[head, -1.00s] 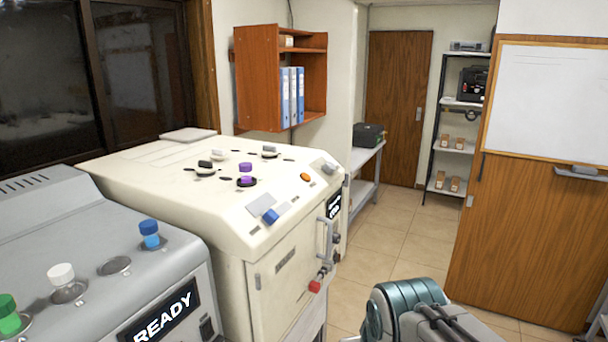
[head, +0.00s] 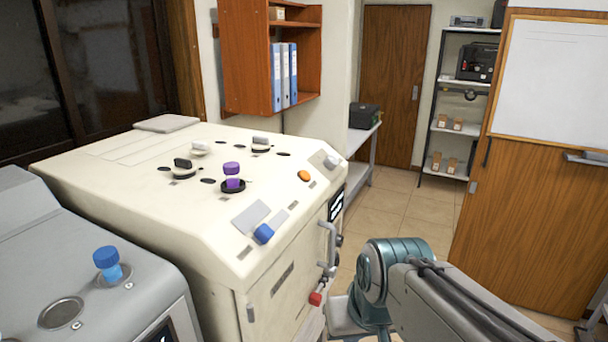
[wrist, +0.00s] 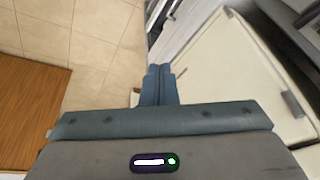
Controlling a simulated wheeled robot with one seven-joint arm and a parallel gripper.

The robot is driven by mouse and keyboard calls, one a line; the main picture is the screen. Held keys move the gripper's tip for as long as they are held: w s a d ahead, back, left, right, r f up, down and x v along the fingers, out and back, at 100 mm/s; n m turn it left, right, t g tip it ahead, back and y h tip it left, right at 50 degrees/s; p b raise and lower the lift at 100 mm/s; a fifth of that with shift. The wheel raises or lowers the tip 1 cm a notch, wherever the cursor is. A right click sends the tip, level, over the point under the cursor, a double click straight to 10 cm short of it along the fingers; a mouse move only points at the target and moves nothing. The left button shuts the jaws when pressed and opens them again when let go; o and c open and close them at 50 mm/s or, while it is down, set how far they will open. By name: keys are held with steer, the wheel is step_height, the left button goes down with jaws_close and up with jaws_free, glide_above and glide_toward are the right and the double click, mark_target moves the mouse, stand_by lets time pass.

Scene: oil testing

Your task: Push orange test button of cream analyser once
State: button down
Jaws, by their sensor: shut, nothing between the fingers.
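The cream analyser (head: 120,165) stands left of centre in the head view. Its orange button (head: 304,175) is on the sloped front part of the top, near the right end. A blue knob or button (head: 263,233) sits further left on the same slope. A purple-capped vial (head: 232,176) stands in a round well on top. In the wrist view my gripper (wrist: 159,72) is shut and empty, with the floor beneath and a cream machine surface to the right. The fingers are apart from the orange button, which I cannot make out there. The head view shows my arm at lower right, not the fingertips.
A grey machine (head: 150,292) with a blue-capped vial (head: 107,262) is at lower left. The analyser's front carries a handle (head: 328,245) and a red knob (head: 316,298). A wooden shelf (head: 232,60) hangs behind. Tiled floor (head: 415,215) is open to the right.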

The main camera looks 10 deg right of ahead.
steer(key=w+a+r+m+t+y, duration=0.1)
steer(key=w+a+r+m+y, duration=0.15)
steer(key=w+r, duration=0.45)
steer(key=m+t+y+b, duration=0.2)
steer(key=t+y, duration=0.4)
steer(key=t, duration=0.2)
glide_toward(305, 175)
step_height(305, 175, up, 8)
steer(key=w+d, duration=0.1)
steer(key=w, duration=0.2)
steer(key=shift+r+n, duration=0.15)
steer(key=shift+n, duration=0.1)
steer(key=shift+w+a+f+b, duration=0.5)
steer(key=shift+a+f+b, duration=0.2)
steer(key=shift+f, duration=0.55)
steer(key=shift+w+a+f+b, duration=0.5)
steer(key=shift+a+f, duration=0.2)
steer(key=shift+f, duration=0.5)
steer(key=shift+w+a+f+b, duration=0.45)
steer(key=shift+a+f+b, duration=0.25)
steer(key=shift+f, duration=0.55)
steer(key=shift+f, duration=0.1)
